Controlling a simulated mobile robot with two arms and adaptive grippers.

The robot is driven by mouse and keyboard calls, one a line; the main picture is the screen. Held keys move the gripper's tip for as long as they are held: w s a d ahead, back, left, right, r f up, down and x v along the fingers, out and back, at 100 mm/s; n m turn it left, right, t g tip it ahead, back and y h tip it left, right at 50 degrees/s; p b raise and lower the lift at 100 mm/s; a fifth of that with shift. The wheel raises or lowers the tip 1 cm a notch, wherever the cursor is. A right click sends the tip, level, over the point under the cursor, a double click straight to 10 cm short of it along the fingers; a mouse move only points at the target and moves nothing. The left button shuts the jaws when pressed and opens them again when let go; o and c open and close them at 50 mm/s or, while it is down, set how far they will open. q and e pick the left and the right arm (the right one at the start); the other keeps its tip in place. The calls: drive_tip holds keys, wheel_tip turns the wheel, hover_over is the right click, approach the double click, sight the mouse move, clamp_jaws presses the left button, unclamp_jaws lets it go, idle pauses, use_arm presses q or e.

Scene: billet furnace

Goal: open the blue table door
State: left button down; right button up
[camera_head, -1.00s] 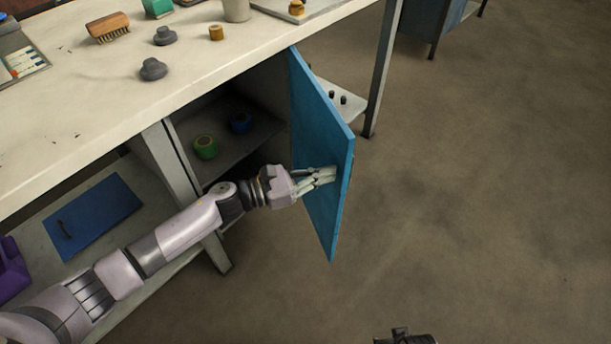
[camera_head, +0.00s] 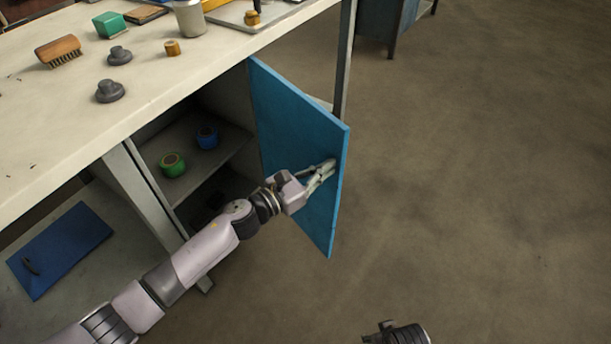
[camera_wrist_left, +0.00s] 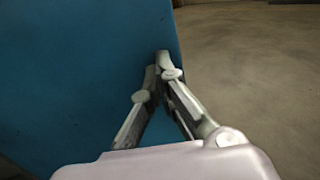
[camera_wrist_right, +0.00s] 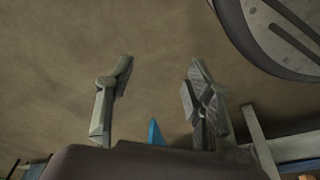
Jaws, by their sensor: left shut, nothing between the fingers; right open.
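The blue door (camera_head: 290,125) of the table stands wide open, swung out from the cabinet under the worktop. Its inner face is toward me. My left gripper (camera_head: 330,168) is shut and empty, at the inner face near the door's free edge. In the left wrist view the closed fingertips (camera_wrist_left: 162,62) overlap the blue door (camera_wrist_left: 75,70) close to its edge; I cannot tell if they touch it. My right gripper (camera_wrist_right: 155,85) is open and empty over the floor. In the head view only a dark part of it shows at the bottom edge.
The worktop (camera_head: 60,120) carries a brush (camera_head: 58,51), grey knobs and a cup. A blue panel (camera_head: 60,250) lies on the lower shelf. The floor (camera_head: 480,200) at right is clear.

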sight(345, 157)
use_arm(q)
drive_tip(key=w+d, duration=0.1)
drive_tip(key=w+d+n+t+y+b, duration=0.1)
drive_tip(key=d, duration=0.1)
drive_tip(key=w+d+n+t+y, duration=0.1)
drive_tip(key=d, duration=0.1)
drive_tip(key=shift+w+d+b, duration=0.15)
drive_tip(key=shift+w+b, duration=0.15)
drive_tip(key=shift+b, duration=0.05)
drive_tip(key=shift+w+d+n+t+y+b, duration=0.45)
drive_tip(key=shift+w+d+t+y+b, duration=0.15)
drive_tip(key=shift+w+d, duration=0.45)
drive_tip(key=shift+w+d+n+t+y+b, duration=0.5)
drive_tip(key=shift+w+d+b, duration=0.1)
drive_tip(key=shift+w+d, duration=0.45)
use_arm(e)
drive_tip(key=w+v, duration=0.3)
drive_tip(key=v, duration=1.1)
drive_tip(key=shift+w+r+t, duration=0.4)
drive_tip(key=shift+w+r, duration=0.05)
drive_tip(key=shift+r, duration=0.2)
use_arm(q)
drive_tip(key=shift+a, duration=0.1)
